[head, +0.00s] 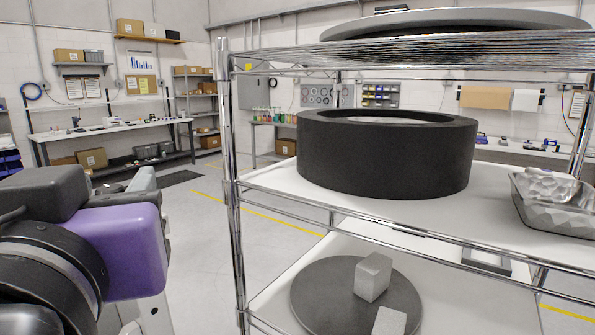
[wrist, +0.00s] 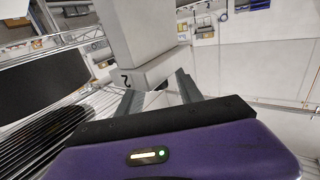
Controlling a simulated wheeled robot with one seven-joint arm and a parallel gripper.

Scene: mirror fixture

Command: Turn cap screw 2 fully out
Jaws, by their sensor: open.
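In the wrist view my gripper (wrist: 158,84) is open, its two grey fingers reaching up past the purple body. A pale grey block (wrist: 138,74) marked with a black "2" lies at the fingertips, with a wider pale upright (wrist: 128,30) above it. The left finger is close to the "2" face and the right finger is by the block's right end. I cannot tell whether either finger touches it. A small dark shape shows beside the right finger. No cap screw can be made out clearly. In the head view the fingertips are not clearly visible.
A chrome wire rack (head: 232,190) stands close ahead. Its middle shelf holds a thick black ring (head: 385,160) and a metal tray (head: 560,218) with crumpled contents. A dark disc (head: 310,290) with two grey blocks (head: 373,277) lies below. Open floor (head: 205,235) lies left of the rack.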

